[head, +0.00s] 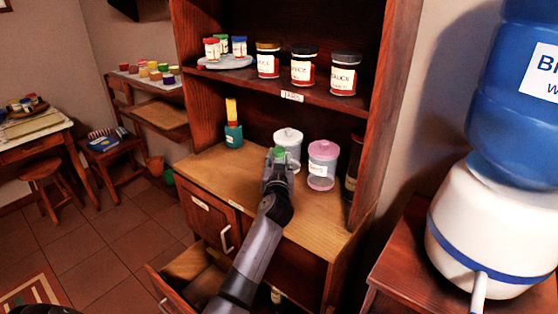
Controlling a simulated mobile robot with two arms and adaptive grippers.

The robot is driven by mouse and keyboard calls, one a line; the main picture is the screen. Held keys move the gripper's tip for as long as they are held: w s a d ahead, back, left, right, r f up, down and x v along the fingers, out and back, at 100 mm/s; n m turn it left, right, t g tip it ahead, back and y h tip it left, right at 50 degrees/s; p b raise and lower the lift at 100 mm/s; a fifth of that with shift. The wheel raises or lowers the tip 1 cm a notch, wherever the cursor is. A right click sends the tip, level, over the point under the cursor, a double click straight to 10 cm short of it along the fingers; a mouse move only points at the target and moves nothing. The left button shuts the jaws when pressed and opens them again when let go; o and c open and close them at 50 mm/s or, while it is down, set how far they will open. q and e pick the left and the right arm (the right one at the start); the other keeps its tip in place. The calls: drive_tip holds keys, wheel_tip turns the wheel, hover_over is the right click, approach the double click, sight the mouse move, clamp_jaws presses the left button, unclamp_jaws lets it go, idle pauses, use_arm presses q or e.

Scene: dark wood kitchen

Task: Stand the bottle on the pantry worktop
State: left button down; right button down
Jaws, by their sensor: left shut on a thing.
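My left gripper (277,172) is over the wooden pantry worktop (225,170), in front of the jars. It is shut on a green thing, which looks like the bottle (278,151). Only its small green top shows above the fingers. The gripper and arm hide the rest, so I cannot tell whether its base touches the worktop. My right gripper is not in view.
A clear jar with a white lid (288,137) stands just behind the gripper, and a pink-lidded jar (322,165) to its right. A green cup (233,136) stands at the back left. An open drawer (176,290) juts out below.

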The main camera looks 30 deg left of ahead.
use_arm(q)
drive_tip(key=c, duration=1.2)
unclamp_jaws()
drive_tip(key=shift+o, duration=0.2)
drive_tip(key=shift+s+d, duration=0.1)
drive_tip(key=v, duration=1.2)
drive_tip(key=shift+b, duration=0.45)
